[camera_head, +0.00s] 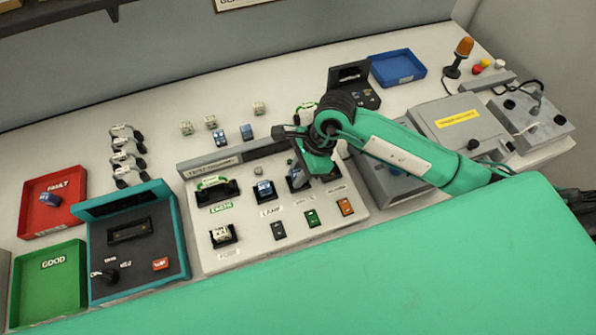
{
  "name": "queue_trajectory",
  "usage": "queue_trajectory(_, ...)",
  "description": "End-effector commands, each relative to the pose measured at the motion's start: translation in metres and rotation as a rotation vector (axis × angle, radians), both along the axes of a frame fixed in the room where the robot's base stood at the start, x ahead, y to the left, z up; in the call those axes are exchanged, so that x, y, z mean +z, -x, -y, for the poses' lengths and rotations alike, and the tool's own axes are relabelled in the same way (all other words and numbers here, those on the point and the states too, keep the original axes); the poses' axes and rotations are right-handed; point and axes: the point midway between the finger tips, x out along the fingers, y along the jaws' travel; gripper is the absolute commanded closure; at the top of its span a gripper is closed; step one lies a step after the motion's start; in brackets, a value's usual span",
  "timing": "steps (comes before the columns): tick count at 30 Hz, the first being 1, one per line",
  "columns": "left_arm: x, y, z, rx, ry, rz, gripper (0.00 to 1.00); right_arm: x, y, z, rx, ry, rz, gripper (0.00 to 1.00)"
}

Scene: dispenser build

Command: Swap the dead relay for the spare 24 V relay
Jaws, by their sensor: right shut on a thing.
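My right gripper (303,179), on the green arm from the right, is shut on a blue-grey relay (297,179) at the right socket of the pale test board (305,240). The fingers partly hide it, so I cannot tell whether it is seated. Another blue relay (264,190) is in the socket above the LAMP label. A whitish block (221,235) is in the lower left socket. My left gripper is out of view.
The green GOOD tray (58,300) and teal-edged tester (142,277) stand left, below several white-black clips (125,155). Small whitish blocks (187,128) stand behind the board. A blue tray (398,68) and grey boxes (461,123) are right. The bench's back left is clear.

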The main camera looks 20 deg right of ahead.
Motion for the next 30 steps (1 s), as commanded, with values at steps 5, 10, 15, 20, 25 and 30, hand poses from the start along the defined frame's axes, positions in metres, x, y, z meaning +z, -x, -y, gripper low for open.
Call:
queue_trajectory(5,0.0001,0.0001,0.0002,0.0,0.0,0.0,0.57,0.0001,0.0,0.0,0.0,0.0,0.0,1.0)
queue_trajectory(10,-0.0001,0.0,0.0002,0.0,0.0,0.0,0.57,-0.0002,0.0,0.0001,0.0,0.0,0.0,1.0)
queue_trajectory(15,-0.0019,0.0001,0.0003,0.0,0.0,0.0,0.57,-0.0013,-0.0001,0.0002,0.0,0.0,0.0,1.0)
queue_trajectory(20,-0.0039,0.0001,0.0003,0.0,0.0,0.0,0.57,-0.0025,-0.0002,0.0002,0.0,0.0,0.001,1.0)
queue_trajectory(25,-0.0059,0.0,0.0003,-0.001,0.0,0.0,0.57,-0.0036,-0.0002,0.0002,0.0,0.0,0.001,1.0)
queue_trajectory(30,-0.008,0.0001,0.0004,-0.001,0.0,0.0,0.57,-0.0048,-0.0001,0.0004,-0.001,0.0,0.001,1.0)
